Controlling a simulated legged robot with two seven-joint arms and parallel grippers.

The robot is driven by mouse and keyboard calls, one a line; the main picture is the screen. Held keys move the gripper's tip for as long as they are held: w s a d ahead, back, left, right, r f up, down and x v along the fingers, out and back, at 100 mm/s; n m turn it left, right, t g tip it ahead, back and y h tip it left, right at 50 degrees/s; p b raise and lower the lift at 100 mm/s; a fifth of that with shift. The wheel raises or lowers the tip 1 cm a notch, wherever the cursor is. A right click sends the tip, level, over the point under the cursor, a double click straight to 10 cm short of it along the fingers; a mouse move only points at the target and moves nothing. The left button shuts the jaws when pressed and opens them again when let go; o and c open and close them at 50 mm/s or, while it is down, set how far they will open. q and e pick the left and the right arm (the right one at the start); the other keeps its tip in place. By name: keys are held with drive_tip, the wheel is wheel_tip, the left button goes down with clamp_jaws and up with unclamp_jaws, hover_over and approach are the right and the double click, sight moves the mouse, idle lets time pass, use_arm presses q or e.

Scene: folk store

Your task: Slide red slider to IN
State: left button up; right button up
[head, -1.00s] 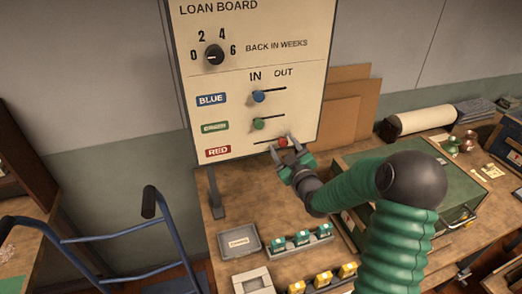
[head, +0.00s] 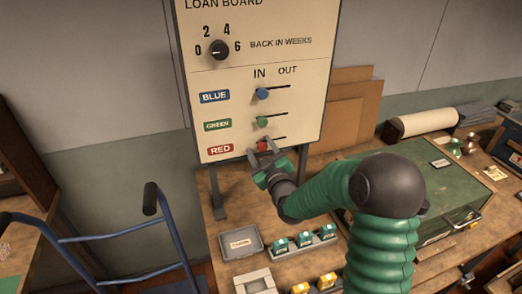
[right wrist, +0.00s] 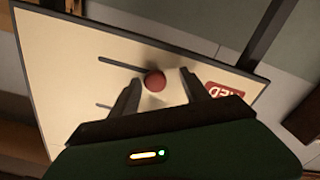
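The red slider (head: 263,146) is a round red knob on the lowest slot of the loan board (head: 215,75). It sits at the slot's left end, under IN, roughly in line with the knobs above. The slot runs free to its right. My right gripper (head: 264,157) is at the knob, from below and in front. In the right wrist view the red slider (right wrist: 155,80) shows between the two spread fingers, with a gap on the right finger's side. Contact with the left finger is unclear. The RED label (head: 221,149) is left of the knob. My left gripper is out of view.
The blue slider (head: 262,93) and green slider (head: 262,122) sit above, also under IN. A bench with a grey tray (head: 240,243), small boxes and a green case (head: 425,180) lies below. A blue hand cart (head: 120,235) stands at the left.

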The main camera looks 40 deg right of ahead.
sight(284, 137)
drive_tip(key=shift+s+d+f, duration=0.1)
drive_tip(key=shift+d+f, duration=0.1)
drive_tip(key=shift+d, duration=0.85)
drive_tip(key=shift+s+d, duration=0.4)
drive_tip(key=shift+d, duration=0.7)
drive_tip(key=shift+s+d, duration=0.4)
drive_tip(key=shift+d, duration=0.75)
drive_tip(key=shift+s+d, duration=0.4)
drive_tip(key=shift+d, duration=0.7)
drive_tip(key=shift+r, duration=0.1)
drive_tip(key=c, duration=0.9)
